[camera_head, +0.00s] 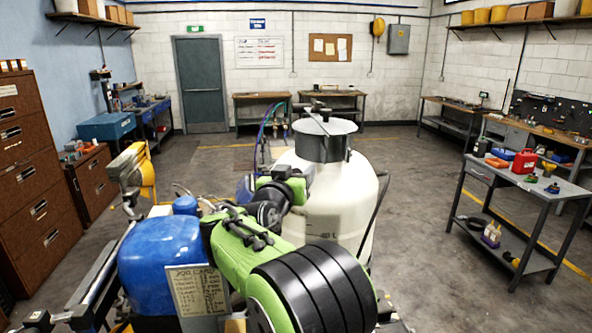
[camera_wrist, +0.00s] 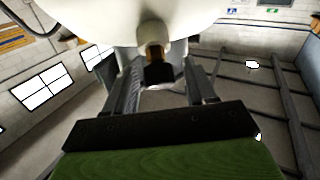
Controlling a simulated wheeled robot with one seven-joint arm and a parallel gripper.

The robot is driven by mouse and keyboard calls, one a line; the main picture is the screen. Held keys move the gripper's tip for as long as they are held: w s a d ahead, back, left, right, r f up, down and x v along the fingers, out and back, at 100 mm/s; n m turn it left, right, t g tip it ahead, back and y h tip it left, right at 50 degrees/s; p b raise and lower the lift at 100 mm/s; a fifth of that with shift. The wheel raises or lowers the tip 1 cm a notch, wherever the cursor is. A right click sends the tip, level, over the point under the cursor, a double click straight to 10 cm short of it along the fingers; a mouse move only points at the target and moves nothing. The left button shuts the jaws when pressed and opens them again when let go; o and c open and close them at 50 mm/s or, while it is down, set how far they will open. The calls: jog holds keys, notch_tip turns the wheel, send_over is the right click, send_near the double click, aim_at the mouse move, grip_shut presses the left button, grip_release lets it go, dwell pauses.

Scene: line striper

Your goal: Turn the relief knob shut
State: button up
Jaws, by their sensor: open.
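The white tank (camera_head: 330,182) with a grey collar on top stands at centre in the head view. In the wrist view its rounded white body (camera_wrist: 110,12) fills the top. A brass fitting (camera_wrist: 153,50) with a dark end, which looks like the relief knob (camera_wrist: 158,73), sticks out from the tank. My gripper (camera_wrist: 160,66) is open, one finger on each side of the fitting. Gaps show between the fingers and the dark end; I cannot tell how deep it sits between them. In the head view my green and black arm reaches to the tank's left side, and my gripper is not clearly seen.
A blue tank (camera_head: 160,250) with a job card (camera_head: 198,290) stands close beside my arm. Hoses (camera_head: 264,135) rise left of the white tank. A workbench (camera_head: 535,190) with tools stands at right. Open floor (camera_head: 430,240) lies between that bench and the tank.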

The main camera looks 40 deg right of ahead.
jog(key=shift+f, duration=0.1)
jog(key=c, duration=1)
jog(key=shift+n+t, duration=0.3)
jog(key=shift+n, duration=0.3)
jog(key=n+t+y, duration=0.1)
jog(key=n, duration=0.1)
jog(key=n+t+y, duration=0.1)
jog(key=n+y, duration=0.1)
jog(key=n, duration=0.1)
jog(key=shift+s+y, duration=0.1)
jog(key=shift+y, duration=0.2)
jog(key=n+y, duration=0.2)
jog(key=n, duration=0.1)
jog(key=n+y, duration=0.2)
jog(key=shift+d+n+t, duration=0.1)
jog(key=shift+n+t, duration=0.2)
jog(key=shift+n, duration=0.1)
jog(key=n+g+y, duration=0.1)
jog(key=n+y, duration=0.2)
jog(key=n, duration=0.1)
jog(key=shift+n, duration=0.4)
jog(key=shift+n+g+y, duration=1)
jog(key=shift+n+y, duration=0.2)
jog(key=shift+n, duration=0.7)
